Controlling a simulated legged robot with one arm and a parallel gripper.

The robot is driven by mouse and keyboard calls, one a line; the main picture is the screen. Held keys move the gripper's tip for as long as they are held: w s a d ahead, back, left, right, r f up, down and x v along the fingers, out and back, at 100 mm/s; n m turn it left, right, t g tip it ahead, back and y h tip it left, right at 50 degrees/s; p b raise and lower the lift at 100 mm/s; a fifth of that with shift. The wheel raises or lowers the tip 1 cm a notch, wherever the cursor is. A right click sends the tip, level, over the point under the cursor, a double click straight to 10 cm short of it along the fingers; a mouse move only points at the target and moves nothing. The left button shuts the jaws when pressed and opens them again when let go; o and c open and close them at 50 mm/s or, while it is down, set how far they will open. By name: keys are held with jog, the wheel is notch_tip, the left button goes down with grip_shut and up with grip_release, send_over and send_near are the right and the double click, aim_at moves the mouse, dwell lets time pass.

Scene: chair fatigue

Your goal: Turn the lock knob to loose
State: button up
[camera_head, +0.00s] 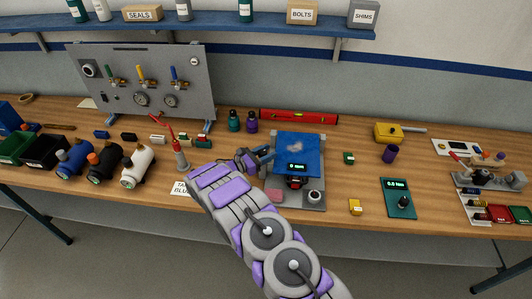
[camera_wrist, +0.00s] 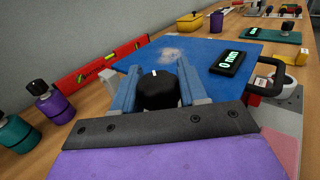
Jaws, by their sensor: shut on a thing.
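A black knob (camera_wrist: 160,92) with a white pointer mark on its top sits between the two pale blue fingers of my gripper (camera_wrist: 158,74) in the wrist view. The fingers are shut on its sides. The mark points away from my wrist. No "loose" label can be read around it. In the head view my gripper (camera_head: 262,155) is at the left edge of the fixture with a blue plate (camera_head: 298,148), and the knob is hidden there. The blue plate (camera_wrist: 190,52) carries a black display (camera_wrist: 230,62) reading 0 mm.
A red level (camera_head: 298,116) and two small bottles (camera_head: 242,121) stand behind the fixture. A grey panel with valves (camera_head: 145,85) is at the left. A teal meter (camera_head: 398,200) lies further right.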

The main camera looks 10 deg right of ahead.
jog(key=shift+w+r+n+t, duration=0.2)
jog(key=shift+n+t, duration=0.1)
jog(key=shift+t, duration=0.1)
jog(key=shift+c, duration=0.3)
jog(key=shift+w+f+n+t+y+b, duration=0.1)
jog(key=shift+w+n+t+y+b, duration=0.05)
jog(key=shift+n+t+y+b, duration=1.35)
jog(key=n+t+y+b, duration=0.2)
jog(key=t, duration=0.1)
jog(key=shift+w+a+t, duration=0.1)
jog(key=shift+w+t, duration=0.05)
jog(key=shift+t, duration=0.15)
jog(key=shift+a+n+t+y+b, duration=0.15)
jog(key=shift+n+t+y+b, duration=0.35)
jog(key=shift+n+y+b, duration=0.4)
jog(key=shift+w+a+n+t+y+b, duration=0.15)
jog(key=shift+n+t+y+b, duration=0.2)
jog(key=shift+y, duration=0.35)
jog(key=o, duration=1)
jog(key=shift+c, duration=0.2)
jog(key=shift+f, duration=0.1)
jog(key=p+v, duration=0.2)
jog(key=v, duration=1.5)
jog(key=shift+a+p, duration=0.25)
jog(key=shift+p, duration=0.15)
